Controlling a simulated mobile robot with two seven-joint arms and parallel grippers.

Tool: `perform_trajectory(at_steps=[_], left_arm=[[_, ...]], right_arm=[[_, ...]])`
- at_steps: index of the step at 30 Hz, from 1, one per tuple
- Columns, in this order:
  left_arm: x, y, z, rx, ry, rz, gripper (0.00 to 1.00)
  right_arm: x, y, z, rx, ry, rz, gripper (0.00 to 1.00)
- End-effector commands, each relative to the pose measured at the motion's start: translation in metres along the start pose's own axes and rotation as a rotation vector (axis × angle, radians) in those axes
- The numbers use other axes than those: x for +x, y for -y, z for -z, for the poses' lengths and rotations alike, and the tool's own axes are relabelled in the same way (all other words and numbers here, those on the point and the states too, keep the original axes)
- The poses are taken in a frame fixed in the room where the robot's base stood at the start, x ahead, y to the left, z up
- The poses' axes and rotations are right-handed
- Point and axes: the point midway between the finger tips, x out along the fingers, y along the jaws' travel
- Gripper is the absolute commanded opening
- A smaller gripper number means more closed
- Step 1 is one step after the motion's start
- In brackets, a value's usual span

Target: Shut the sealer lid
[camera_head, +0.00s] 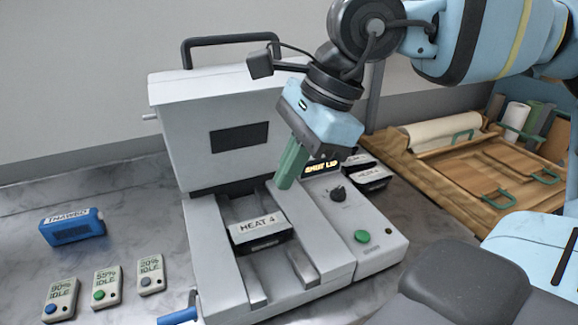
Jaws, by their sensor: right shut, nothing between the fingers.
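The sealer (205,235) is a light grey machine in the middle of the head view. Its lid (185,135) stands raised at the back, with a dark handle (230,40) along its top. A tray labelled HEAT 4 (258,230) sits in the sealer's bed. My right gripper (287,182) is shut with nothing in it, its green fingers pointing down in front of the lid's right side, above the bed. A small display reading SHUT LID (321,167) is partly behind the gripper. My left gripper is not in view.
A control panel with a dark knob (338,193) and a green button (362,236) is at the sealer's right. A blue block labelled THAWED (72,228) and several small timers (107,285) lie left. Dark-edged packs (366,178) and a wooden crate (440,185) are right.

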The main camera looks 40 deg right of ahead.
Motion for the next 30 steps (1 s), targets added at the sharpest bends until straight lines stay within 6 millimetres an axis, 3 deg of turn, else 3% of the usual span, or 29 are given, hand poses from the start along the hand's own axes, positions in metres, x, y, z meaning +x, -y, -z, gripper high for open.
perform_trajectory(at_steps=[28,30], left_arm=[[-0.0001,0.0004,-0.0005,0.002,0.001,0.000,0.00],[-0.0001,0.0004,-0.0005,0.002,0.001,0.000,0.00]], right_arm=[[0.0000,0.0000,0.0000,0.000,0.000,0.000,0.00],[0.0000,0.0000,0.0000,0.000,0.000,0.000,0.06]])
